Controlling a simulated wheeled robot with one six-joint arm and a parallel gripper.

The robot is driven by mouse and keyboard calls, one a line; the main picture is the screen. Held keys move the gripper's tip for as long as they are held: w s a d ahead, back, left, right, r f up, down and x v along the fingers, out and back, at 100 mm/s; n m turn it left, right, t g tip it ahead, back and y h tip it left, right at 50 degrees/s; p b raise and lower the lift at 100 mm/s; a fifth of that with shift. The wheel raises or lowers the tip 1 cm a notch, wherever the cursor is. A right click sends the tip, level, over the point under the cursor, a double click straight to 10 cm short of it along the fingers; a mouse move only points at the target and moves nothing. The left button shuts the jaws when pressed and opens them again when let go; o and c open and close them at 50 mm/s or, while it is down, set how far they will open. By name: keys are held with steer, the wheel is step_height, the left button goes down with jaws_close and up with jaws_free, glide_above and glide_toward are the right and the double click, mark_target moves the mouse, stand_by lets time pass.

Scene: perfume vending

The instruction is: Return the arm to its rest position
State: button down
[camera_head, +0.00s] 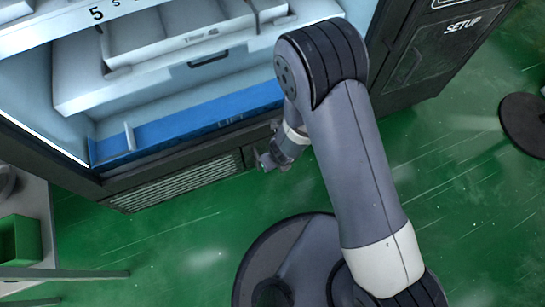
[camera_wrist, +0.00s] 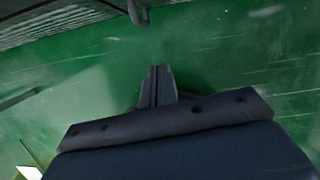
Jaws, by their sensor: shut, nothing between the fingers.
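My arm is bent in front of the vending machine (camera_head: 185,178), with its elbow near the machine's blue ledge. My gripper (camera_head: 266,162) hangs on the left of the arm, close to the machine's lower front. In the wrist view, the two dark fingers of my gripper (camera_wrist: 157,78) lie together, shut with nothing between them. Green floor shows around and beyond the fingertips. I cannot tell whether the gripper touches the machine.
The machine's open bay has a blue front ledge (camera_head: 190,128) and a white tray inside. A dark panel marked SETUP (camera_head: 440,45) is at the right. A green bin (camera_head: 20,240) stands at the lower left. A round dark base (camera_head: 524,124) is at the far right. Green floor (camera_head: 470,210) is clear between.

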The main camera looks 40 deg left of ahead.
steer(key=p+v, duration=0.2)
steer(key=v, duration=0.3)
steer(key=shift+s+r+p, duration=0.15)
steer(key=shift+r+p, duration=0.15)
steer(key=shift+r, duration=0.05)
